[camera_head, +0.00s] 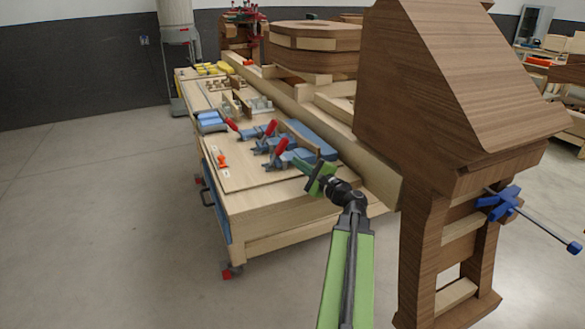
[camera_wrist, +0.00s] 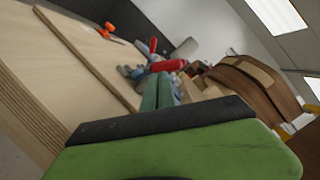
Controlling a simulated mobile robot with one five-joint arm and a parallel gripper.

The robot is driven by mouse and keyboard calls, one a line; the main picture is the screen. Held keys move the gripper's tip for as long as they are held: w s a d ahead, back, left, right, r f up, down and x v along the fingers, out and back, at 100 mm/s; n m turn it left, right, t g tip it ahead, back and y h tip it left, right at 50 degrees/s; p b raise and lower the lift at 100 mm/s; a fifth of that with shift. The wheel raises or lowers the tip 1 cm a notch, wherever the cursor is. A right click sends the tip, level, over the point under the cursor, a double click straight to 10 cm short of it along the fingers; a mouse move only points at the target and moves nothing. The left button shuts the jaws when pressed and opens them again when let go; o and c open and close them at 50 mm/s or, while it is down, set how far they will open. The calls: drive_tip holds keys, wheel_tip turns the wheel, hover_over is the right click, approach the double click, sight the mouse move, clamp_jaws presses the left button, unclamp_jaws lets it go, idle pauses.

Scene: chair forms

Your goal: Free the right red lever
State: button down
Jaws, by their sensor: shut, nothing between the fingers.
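Several clamps with red levers stand in a row on the wooden workbench (camera_head: 245,188). The right red lever (camera_head: 280,148) is the nearest one and tilts up above its grey-blue clamp body. The middle red lever (camera_head: 270,128) and the left red lever (camera_head: 231,124) stand beyond it. My green gripper (camera_head: 298,161) is just to the right of the right lever, its fingers pointing toward it. In the wrist view the gripper (camera_wrist: 165,78) is shut and empty, with a red lever (camera_wrist: 168,66) just past the fingertips. I cannot tell whether they touch.
Blue clamp blocks (camera_head: 312,140) lie behind my gripper. A large brown wooden form (camera_head: 445,85) rises close on the right, with a blue-handled clamp (camera_head: 500,203) on it. Floor is clear at left.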

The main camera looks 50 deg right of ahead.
sight(279, 150)
drive_tip(key=shift+m+h, duration=0.8)
drive_tip(key=shift+h, duration=0.1)
drive_tip(key=s+d, duration=0.3)
drive_tip(key=shift+d, duration=0.25)
drive_tip(key=p+x, duration=0.1)
drive_tip(key=x, duration=0.9)
drive_tip(key=shift+a+r, duration=0.1)
drive_tip(key=shift+a, duration=0.05)
